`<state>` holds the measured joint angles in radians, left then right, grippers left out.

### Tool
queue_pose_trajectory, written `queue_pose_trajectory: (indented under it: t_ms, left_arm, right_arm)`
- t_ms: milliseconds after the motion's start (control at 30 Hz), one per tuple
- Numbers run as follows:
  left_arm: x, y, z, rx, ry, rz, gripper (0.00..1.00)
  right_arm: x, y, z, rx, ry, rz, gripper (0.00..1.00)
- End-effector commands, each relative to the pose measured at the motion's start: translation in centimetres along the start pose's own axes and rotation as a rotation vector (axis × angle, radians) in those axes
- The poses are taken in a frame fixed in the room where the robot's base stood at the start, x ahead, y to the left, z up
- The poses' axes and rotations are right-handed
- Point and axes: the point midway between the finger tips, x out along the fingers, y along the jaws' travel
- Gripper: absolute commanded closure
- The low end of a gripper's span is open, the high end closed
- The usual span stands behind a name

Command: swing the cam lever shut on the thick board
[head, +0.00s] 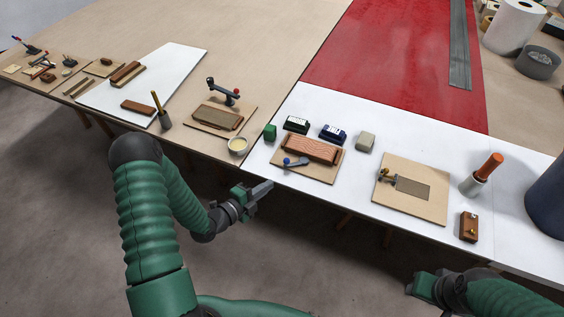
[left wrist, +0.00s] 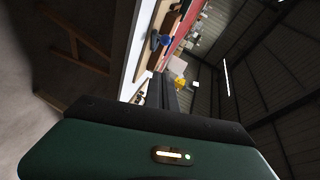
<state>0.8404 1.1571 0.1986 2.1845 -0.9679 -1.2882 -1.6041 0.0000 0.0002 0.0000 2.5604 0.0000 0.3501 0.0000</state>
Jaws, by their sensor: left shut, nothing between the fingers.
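The thick board (head: 311,149) is a reddish, wavy-grained block lying on a small plywood base (head: 318,174) near the front edge of the white bench section. The cam lever (head: 297,162), grey with a blue knob, sits along the board's near side. Its blue knob also shows in the left wrist view (left wrist: 166,41). My left gripper (head: 266,186) is shut and empty, in front of the bench edge, left of and nearer than the lever, apart from it. In the left wrist view its fingers (left wrist: 161,88) point toward the bench. My right gripper (head: 413,286) is low at the right, its fingers unclear.
Behind the board stand a green block (head: 270,132), two dark ink-pad-like boxes (head: 333,134) and a grey-green block (head: 366,141).

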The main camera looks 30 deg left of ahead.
Motion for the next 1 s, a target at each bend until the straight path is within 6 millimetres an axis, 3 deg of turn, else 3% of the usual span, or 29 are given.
queue_pose_trajectory:
  t_ms: [400, 633, 1000]
  left_arm:
    - [8.8, -0.1, 0.2, -0.001, -0.001, -0.004, 1.00]
    - [10.9, -0.1, 2.6, 0.000, -0.001, -0.004, 1.00]
    - [11.2, -0.1, 2.9, -0.001, 0.000, -0.003, 1.00]
  right_arm:
    - [-0.6, 0.0, -0.1, 0.000, 0.001, 0.000, 0.64]
    - [-0.6, 0.0, -0.2, 0.000, 0.001, 0.000, 0.64]
    - [-0.6, 0.0, -0.2, 0.000, 0.001, 0.000, 0.64]
